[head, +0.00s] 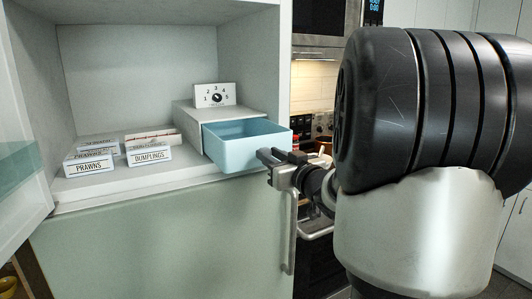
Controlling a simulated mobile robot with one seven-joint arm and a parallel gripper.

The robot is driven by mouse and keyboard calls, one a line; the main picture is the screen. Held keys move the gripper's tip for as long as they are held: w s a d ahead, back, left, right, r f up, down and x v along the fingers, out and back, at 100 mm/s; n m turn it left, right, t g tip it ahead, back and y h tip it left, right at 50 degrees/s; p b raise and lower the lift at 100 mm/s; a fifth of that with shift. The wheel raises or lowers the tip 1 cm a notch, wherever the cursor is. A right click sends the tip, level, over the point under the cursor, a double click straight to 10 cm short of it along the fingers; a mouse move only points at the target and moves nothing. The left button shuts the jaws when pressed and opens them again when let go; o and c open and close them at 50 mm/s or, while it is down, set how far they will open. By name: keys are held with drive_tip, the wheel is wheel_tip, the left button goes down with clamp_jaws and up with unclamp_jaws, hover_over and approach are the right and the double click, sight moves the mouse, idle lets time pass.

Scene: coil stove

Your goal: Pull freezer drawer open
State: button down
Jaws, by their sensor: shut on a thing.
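The blue freezer drawer (238,155) sticks out of its white housing (192,117) on the right side of the freezer floor. Its inside looks empty. My gripper (268,157) is at the drawer's front right edge, shut on the drawer's front. The exact contact of the fingers is small and partly hidden. My dark and silver arm fills the right of the head view.
Boxes labelled prawns (90,166) and dumplings (149,155) lie on the freezer floor at left, with other boxes behind. A numbered dial (216,95) stands on the housing. The open freezer door (22,185) is at far left. A vertical handle (290,235) is below my gripper.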

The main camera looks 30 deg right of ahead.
drive_tip(key=shift+s, duration=0.15)
drive_tip(key=c, duration=1.4)
unclamp_jaws()
drive_tip(key=shift+c, duration=0.2)
drive_tip(key=shift+s, duration=0.1)
drive_tip(key=s, duration=1.7)
drive_tip(key=shift+s+d+p, duration=0.15)
drive_tip(key=shift+d+p, duration=0.1)
drive_tip(key=shift+p, duration=0.15)
drive_tip(key=shift+r, duration=0.1)
